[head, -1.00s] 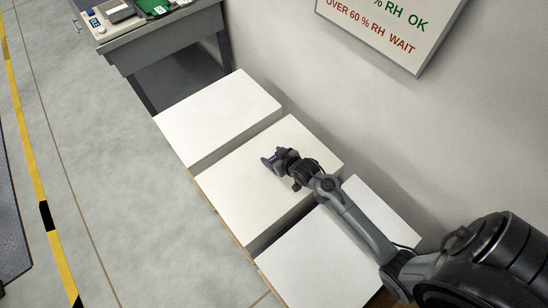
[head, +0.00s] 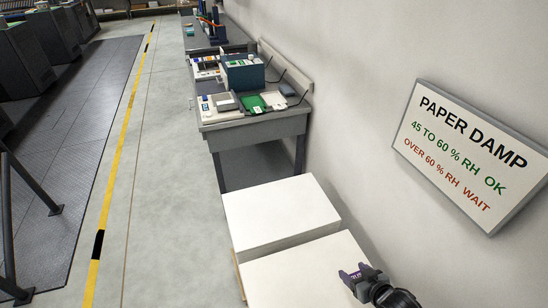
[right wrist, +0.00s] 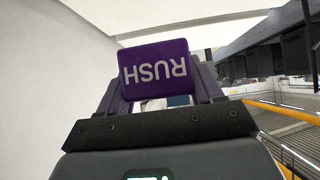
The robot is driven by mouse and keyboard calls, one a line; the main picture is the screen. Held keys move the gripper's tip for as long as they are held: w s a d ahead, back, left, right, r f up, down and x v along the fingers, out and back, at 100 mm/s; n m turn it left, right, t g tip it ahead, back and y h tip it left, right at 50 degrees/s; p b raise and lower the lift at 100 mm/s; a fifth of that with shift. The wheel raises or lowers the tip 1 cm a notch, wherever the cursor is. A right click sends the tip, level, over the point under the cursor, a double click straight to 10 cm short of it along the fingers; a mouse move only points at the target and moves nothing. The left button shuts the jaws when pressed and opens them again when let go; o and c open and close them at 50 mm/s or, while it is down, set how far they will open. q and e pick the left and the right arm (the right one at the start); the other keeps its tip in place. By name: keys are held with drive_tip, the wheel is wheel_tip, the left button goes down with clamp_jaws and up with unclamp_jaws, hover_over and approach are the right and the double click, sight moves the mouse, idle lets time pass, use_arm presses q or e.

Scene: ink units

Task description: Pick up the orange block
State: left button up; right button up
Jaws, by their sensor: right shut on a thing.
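My right gripper (head: 352,276) is at the lower right of the head view, over the nearer white stack. It is shut on a purple block (right wrist: 155,66) with "RUSH" in pale letters, upside down in the right wrist view. The block sits between both dark fingers. In the head view only a small purple patch of it shows, and its height above the stack is hard to tell. No orange block can be made out in either view. My left gripper is not in view.
Two white stacks stand along the wall, a farther one (head: 278,212) and a nearer one (head: 290,278). Behind them is a grey bench (head: 255,127) with a blue-grey box (head: 243,74) and a green board (head: 252,104). A sign (head: 470,155) hangs on the right wall.

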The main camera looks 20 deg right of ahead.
drive_tip(key=w+a+r+n+y, duration=0.1)
drive_tip(key=w+a+r, duration=1.25)
drive_tip(key=a, duration=0.35)
drive_tip(key=s+r+p, duration=0.3)
drive_tip(key=r+p, duration=0.7)
drive_tip(key=p, duration=0.2)
drive_tip(key=s+r+p, duration=0.4)
drive_tip(key=r+p, duration=0.6)
drive_tip(key=p, duration=0.2)
drive_tip(key=s+r+p, duration=0.4)
drive_tip(key=r+p, duration=0.7)
drive_tip(key=p, duration=0.2)
drive_tip(key=shift+d+m+h, duration=0.25)
drive_tip(key=shift+m+h, duration=0.15)
